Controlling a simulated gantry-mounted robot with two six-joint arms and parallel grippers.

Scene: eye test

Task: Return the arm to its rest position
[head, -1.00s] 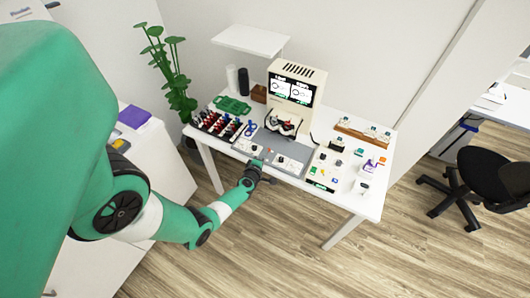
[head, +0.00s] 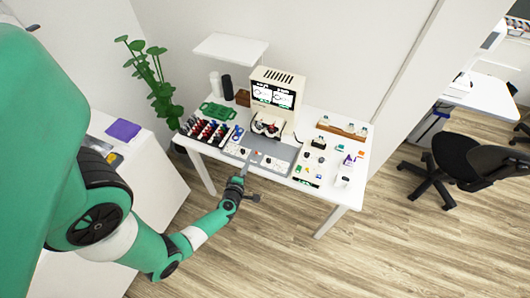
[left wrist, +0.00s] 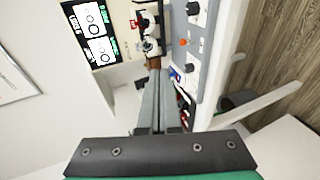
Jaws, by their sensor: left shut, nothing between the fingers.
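My left arm (head: 193,237) comes in from the left in the head view and reaches toward the front edge of the white table (head: 330,190). My left gripper (head: 245,168) is at its end, in front of that edge, with its fingers pointing toward the table. In the left wrist view the two grey fingers (left wrist: 156,80) lie together with nothing between them. The head view cannot show whether the fingertips are over the edge or short of it. My right gripper is in neither view.
The table carries a cream machine with a screen (head: 273,98), a rack of red and dark items (head: 205,131), a green tray (head: 217,112) and small parts. A white cabinet (head: 150,200) stands left, a plant (head: 160,95) behind it. Floor in front is clear; an office chair (head: 455,160) stands right.

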